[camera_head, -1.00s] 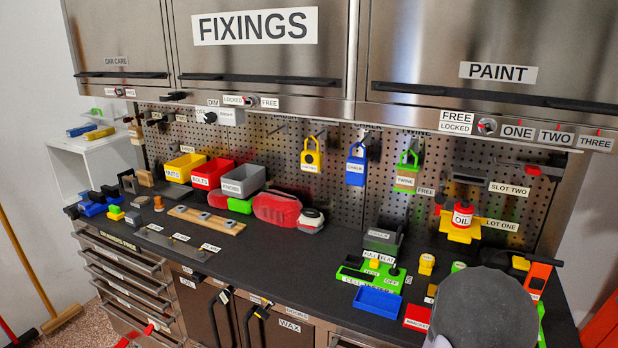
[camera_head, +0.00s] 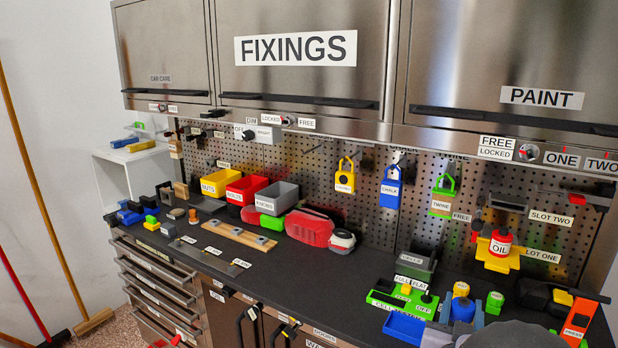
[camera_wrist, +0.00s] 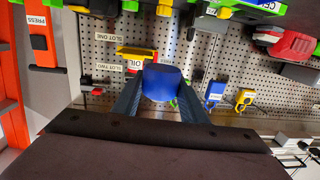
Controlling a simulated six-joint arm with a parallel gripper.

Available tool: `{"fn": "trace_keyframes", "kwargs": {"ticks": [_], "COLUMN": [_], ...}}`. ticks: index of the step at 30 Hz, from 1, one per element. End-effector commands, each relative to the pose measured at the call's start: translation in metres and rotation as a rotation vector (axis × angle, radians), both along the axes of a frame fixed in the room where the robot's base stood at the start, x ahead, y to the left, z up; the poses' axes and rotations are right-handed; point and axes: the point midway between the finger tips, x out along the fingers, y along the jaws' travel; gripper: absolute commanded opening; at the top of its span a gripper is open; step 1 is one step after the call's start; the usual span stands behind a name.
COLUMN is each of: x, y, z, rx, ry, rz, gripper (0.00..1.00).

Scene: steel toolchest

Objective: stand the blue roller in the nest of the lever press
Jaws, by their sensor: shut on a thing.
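The blue roller (camera_head: 462,309) is between the jaws of my gripper (camera_head: 461,314), above the right part of the bench. The wrist view shows the roller (camera_wrist: 162,84) gripped between the two dark fingers. The lever press (camera_head: 577,320), orange with a PRESS label, stands to the right of my gripper in the head view. Its orange part also shows at the upper left of the wrist view (camera_wrist: 39,44). I cannot make out the press's nest, and the press's lower part is cut off in the head view.
A green cell tester (camera_head: 408,300) and a blue tray (camera_head: 403,328) lie left of my gripper. Yellow (camera_head: 461,288) and green (camera_head: 495,299) pieces stand close to it. A red oil can (camera_head: 501,243) sits on a yellow holder behind. The bench's middle front is clear.

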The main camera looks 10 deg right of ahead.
Motion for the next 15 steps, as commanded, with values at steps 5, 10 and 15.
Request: {"fn": "trace_keyframes", "kwargs": {"ticks": [5, 10, 15], "x": [0.036, 0.056, 0.065], "y": [0.047, 0.095, 0.146], "z": [-0.040, -0.079, -0.116], "rx": [0.005, 0.004, 0.003], "ry": [0.007, 0.004, 0.002], "rz": [0.142, 0.263, 0.375], "gripper": [0.16, 0.16, 0.16]}}
